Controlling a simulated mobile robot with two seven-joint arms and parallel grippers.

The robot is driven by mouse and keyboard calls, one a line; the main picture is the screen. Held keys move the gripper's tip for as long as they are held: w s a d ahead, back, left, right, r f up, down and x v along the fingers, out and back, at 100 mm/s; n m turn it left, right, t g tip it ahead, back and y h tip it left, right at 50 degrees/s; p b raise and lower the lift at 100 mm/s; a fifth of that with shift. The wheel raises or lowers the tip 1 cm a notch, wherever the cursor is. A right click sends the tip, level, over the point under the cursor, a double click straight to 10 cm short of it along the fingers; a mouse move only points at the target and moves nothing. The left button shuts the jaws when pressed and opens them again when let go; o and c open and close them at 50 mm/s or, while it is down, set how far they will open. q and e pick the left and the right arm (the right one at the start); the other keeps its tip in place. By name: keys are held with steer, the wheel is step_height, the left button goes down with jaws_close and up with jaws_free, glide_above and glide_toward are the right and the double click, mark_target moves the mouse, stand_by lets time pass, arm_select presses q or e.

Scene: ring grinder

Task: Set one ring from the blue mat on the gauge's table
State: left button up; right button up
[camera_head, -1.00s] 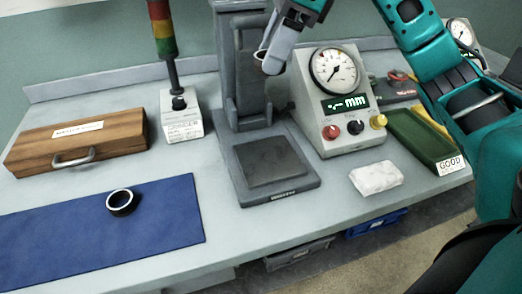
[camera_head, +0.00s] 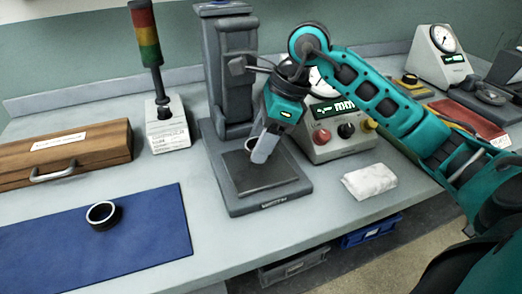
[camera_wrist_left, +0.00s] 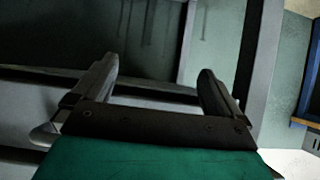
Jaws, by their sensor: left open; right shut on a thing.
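My right gripper (camera_head: 257,153) is shut on a ring (camera_head: 251,144), which is partly hidden by the fingers. It holds the ring low over the back left part of the gauge's table (camera_head: 282,176), a dark square plate on a grey base. I cannot tell whether the ring touches the plate. Another dark ring with a bright rim (camera_head: 103,215) lies on the blue mat (camera_head: 150,235) at the left. My left gripper (camera_wrist_left: 157,72) is open and empty in the left wrist view. It is not in the head view.
The gauge's grey column (camera_head: 230,80) rises behind the plate. A display box with knobs (camera_head: 335,150) stands to the right, with a white cloth (camera_head: 370,182) in front. A signal-light post (camera_head: 165,125) and a wooden case (camera_head: 65,150) stand at the left.

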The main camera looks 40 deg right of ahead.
steer(key=shift+f, duration=1.25)
steer(key=shift+f, duration=0.1)
steer(key=o, duration=1.1)
steer(key=shift+r, duration=0.2)
steer(key=p+v, duration=0.1)
steer(key=v, duration=1.1)
steer(key=shift+s+f, duration=0.1)
steer(key=shift+f, duration=0.05)
